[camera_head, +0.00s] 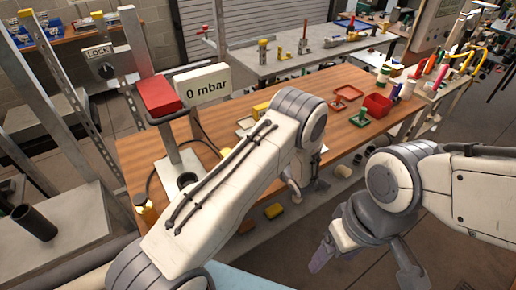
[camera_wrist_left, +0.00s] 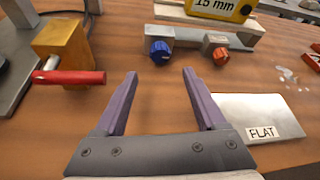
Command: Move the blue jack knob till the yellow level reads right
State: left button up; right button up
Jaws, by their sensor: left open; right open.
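The blue jack knob (camera_wrist_left: 159,52) shows in the left wrist view, on the left part of a grey metal bar. An orange-red knob (camera_wrist_left: 219,55) sits to its right on the same bar. In the head view my left arm hides much of this area. My right gripper (camera_head: 365,272) is open and empty, low beyond the table's front edge.
A plate marked FLAT (camera_wrist_left: 240,112) lies right of the left gripper; an orange block (camera_wrist_left: 62,45) with a red handle (camera_wrist_left: 70,77) stands left. The head view shows a 0 mbar display (camera_head: 203,85) and a red bin (camera_head: 377,105) on the wooden table (camera_head: 345,77).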

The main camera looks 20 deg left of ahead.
pick_arm(q)
jog(key=p+x, duration=0.2)
jog(key=x, duration=0.7)
jog(key=shift+w+a, duration=0.1)
grip_shut()
jog(key=shift+f+m+g+b, duration=0.15)
jog(key=shift+m+g+b, duration=0.2)
jog(key=shift+b, duration=0.5)
jog(key=m+b, duration=0.1)
jog(key=b, duration=0.1)
jog(key=m+g+y+b, duration=0.1)
jog(key=b, duration=0.2)
jog(key=shift+w+f+m+g+y, duration=0.1)
jog(key=shift+w+m+g+y, duration=0.15)
jog(key=shift+m+y, duration=0.1)
jog(key=m+b, duration=0.1)
jog(key=m+g+y+b, duration=0.1)
jog(key=b, duration=0.1)
jog(key=shift+d, duration=0.3)
jog(key=shift+w+m+y+b, duration=0.1)
jog(key=shift+m+y+b, duration=0.15)
jog(key=shift+m+b, duration=0.4)
jog(key=shift+r+g, duration=0.25)
jog(key=shift+g, duration=0.05)
